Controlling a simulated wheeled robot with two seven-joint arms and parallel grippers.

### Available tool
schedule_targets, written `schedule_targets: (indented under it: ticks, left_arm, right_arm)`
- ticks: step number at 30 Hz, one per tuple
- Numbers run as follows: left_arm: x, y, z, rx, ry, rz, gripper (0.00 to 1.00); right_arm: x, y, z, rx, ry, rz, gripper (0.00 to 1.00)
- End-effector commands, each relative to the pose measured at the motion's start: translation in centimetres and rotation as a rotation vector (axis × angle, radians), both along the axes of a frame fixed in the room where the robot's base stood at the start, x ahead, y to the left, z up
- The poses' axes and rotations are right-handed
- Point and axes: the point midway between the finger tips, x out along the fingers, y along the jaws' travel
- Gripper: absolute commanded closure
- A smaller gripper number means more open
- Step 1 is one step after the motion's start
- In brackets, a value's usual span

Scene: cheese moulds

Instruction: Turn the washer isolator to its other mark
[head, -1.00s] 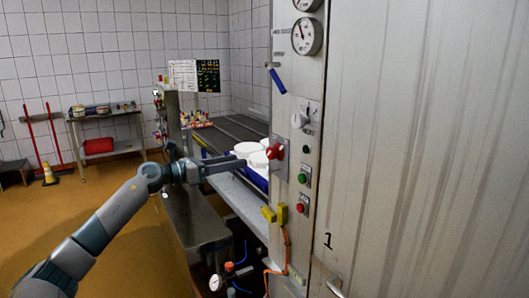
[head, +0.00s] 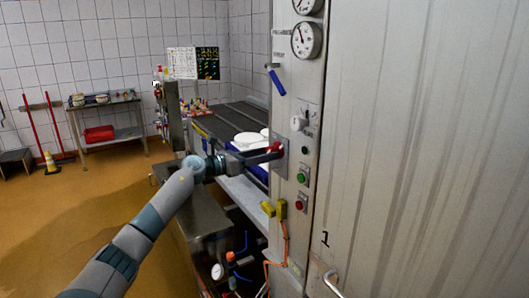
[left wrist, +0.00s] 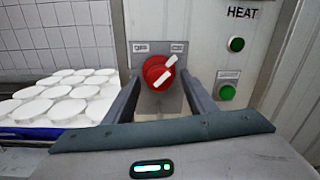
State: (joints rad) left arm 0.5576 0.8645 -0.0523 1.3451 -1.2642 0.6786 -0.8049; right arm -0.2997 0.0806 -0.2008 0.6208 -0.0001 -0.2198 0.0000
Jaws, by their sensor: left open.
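The washer isolator is a red rotary knob (left wrist: 154,70) with a pale bar across it, on a grey plate (left wrist: 158,104) with two small labels above. In the left wrist view the bar slants up to the right, towards the right-hand label. In the head view the red knob (head: 277,147) is on the side of the machine panel, partly hidden by my gripper. My left gripper (head: 268,152) is open, its fingers reaching the knob. In the left wrist view the open fingers (left wrist: 162,92) stand to the left and right of the knob. My right gripper is not seen.
A green button (left wrist: 228,92) and a green lamp (left wrist: 236,44) under "HEAT" sit right of the knob. White cheese moulds (left wrist: 70,95) lie on the left. A blue-handled lever (head: 277,82) and another selector (head: 298,122) are higher on the panel.

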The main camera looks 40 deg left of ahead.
Motion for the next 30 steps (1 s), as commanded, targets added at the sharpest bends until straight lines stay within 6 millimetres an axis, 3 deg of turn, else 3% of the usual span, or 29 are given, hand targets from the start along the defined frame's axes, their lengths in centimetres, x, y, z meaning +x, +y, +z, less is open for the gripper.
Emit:
schedule_targets:
  ticks: [8, 13, 30]
  left_arm:
    - [0.06, 0.00, -0.01, 0.001, 0.000, 0.000, 0.49]
    - [0.04, 0.02, 0.01, 0.001, 0.000, 0.001, 0.90]
    - [0.01, 0.06, 0.07, -0.092, 0.039, 0.002, 0.90]
  right_arm:
    - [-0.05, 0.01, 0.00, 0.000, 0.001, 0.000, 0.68]
    - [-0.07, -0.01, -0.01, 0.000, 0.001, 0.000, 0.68]
    - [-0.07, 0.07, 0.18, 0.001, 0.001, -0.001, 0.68]
